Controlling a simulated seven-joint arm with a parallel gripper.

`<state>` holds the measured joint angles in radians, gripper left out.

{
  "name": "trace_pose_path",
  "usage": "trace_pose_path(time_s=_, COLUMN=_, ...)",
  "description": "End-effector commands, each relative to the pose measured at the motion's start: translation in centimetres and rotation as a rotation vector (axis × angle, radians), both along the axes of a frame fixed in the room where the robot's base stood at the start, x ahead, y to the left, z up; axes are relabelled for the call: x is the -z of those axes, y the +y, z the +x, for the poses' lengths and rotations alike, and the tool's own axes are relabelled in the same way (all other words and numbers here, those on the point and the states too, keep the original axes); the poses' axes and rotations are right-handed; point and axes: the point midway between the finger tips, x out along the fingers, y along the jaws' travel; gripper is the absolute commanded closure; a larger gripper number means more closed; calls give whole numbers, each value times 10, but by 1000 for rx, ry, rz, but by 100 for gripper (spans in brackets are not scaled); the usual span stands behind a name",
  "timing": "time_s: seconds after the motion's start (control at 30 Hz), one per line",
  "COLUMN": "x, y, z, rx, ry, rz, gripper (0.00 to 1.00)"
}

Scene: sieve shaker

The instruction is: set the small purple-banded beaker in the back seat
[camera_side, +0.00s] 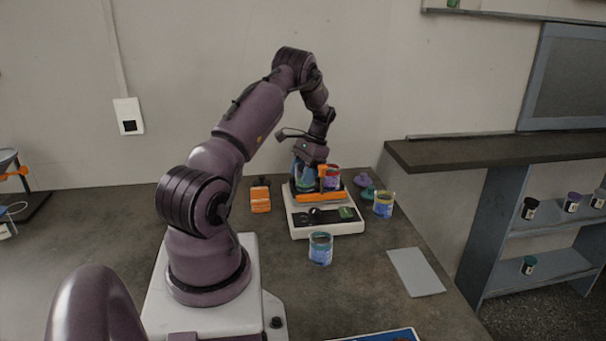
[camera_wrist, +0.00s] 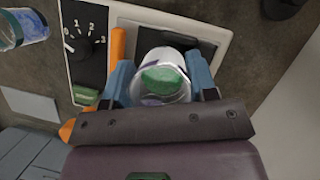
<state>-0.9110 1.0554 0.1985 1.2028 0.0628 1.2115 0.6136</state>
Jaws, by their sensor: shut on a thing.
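My gripper (camera_wrist: 160,85) is shut on a small clear beaker with green contents (camera_wrist: 163,72), its blue fingers on either side. A purple trace shows on this beaker in the wrist view, so I take it as the small purple-banded beaker. In the side view my gripper (camera_side: 306,166) is over the white shaker (camera_side: 299,230), with the held beaker at the deck's left part, behind the orange bar (camera_side: 320,197). Whether its base touches the deck cannot be told. Another beaker with red and purple colouring (camera_side: 333,181) stands beside it on the right.
A blue-banded beaker (camera_side: 320,250) stands in front of the shaker, and a yellow-rimmed one (camera_side: 384,206) to its right. A grey mat (camera_side: 416,272) lies at right.

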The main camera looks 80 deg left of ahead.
Motion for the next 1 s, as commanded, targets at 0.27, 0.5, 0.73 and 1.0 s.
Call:
trace_pose_path(time_s=0.27, x=3, y=0, z=0, rx=-1, ry=0, rz=2, gripper=77)
trace_pose_path(time_s=0.5, x=6, y=0, z=0, rx=-1, ry=0, rz=2, gripper=22)
trace_pose_path(time_s=0.73, x=5, y=0, z=0, rx=-1, ry=0, rz=2, gripper=22)
trace_pose_path(time_s=1.0, x=-20, y=5, z=9, rx=2, ry=-3, rz=5, gripper=22)
